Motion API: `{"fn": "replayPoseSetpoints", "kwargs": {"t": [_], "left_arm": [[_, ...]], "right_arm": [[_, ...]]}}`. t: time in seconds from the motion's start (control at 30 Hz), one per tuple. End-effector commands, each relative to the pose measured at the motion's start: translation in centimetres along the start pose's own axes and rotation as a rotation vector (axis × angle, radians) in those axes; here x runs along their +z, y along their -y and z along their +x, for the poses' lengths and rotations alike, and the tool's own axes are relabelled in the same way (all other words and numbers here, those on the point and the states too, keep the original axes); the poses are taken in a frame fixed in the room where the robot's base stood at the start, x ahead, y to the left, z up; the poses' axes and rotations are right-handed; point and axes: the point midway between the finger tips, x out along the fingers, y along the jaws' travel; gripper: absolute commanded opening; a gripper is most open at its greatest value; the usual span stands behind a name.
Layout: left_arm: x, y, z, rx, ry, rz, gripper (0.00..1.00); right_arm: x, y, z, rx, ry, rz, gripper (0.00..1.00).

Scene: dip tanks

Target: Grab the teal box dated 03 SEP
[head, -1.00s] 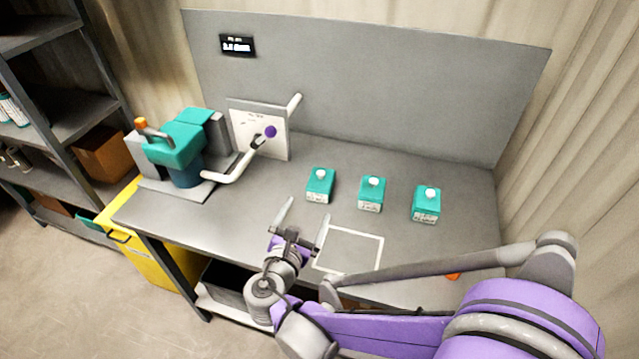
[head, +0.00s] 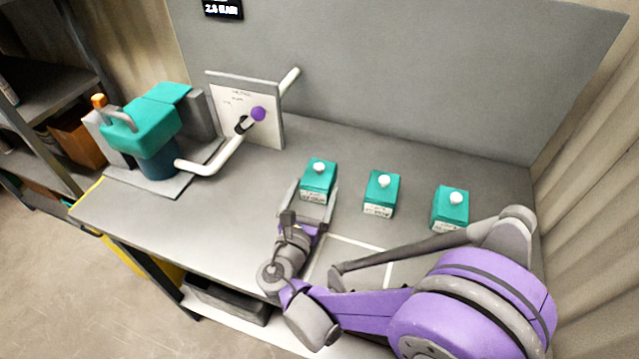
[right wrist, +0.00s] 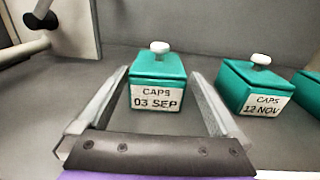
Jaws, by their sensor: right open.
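The teal box labelled CAPS 03 SEP (right wrist: 157,72) has a white knob on its lid and stands upright on the bench. It is the leftmost of three teal boxes in the head view (head: 319,178). My right gripper (head: 317,195) is open, with its fingers reaching along either side of this box. In the right wrist view the gripper (right wrist: 163,90) shows a gap between each finger and the box. A second teal box, labelled CAPS 12 NOV (right wrist: 258,85), stands to the right. My left gripper is not in view.
The middle teal box (head: 381,193) and the rightmost teal box (head: 450,208) stand in a row with it. A white square outline (head: 390,270) is marked on the bench. A teal-topped machine (head: 148,128) and a white panel with a purple-knobbed lever (head: 250,108) stand left.

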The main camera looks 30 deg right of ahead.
Motion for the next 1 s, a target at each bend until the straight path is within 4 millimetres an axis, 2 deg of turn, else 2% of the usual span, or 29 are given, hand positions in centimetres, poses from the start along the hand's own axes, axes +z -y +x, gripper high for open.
{"fn": "replayPoseSetpoints", "kwargs": {"t": [0.1,0.27,0.53,0.83,0.87,1.0], "left_arm": [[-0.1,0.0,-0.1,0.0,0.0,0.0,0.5],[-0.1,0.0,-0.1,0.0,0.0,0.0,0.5],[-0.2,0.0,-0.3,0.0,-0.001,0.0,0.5],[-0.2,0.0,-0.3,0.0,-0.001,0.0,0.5],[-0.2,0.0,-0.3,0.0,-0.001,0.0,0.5],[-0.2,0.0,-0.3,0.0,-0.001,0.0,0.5]], "right_arm": [[0.0,0.0,1.5,-0.002,0.0,0.0,1.0],[0.0,0.0,2.6,-0.001,0.0,0.001,1.0],[-0.1,-0.2,6.5,-0.002,0.0,0.001,1.0],[-0.1,-0.2,7.1,0.001,-0.001,0.001,1.0],[-0.1,-0.2,7.1,0.001,-0.001,0.001,0.98],[-0.1,-0.2,7.1,0.001,-0.001,0.001,0.73]]}}
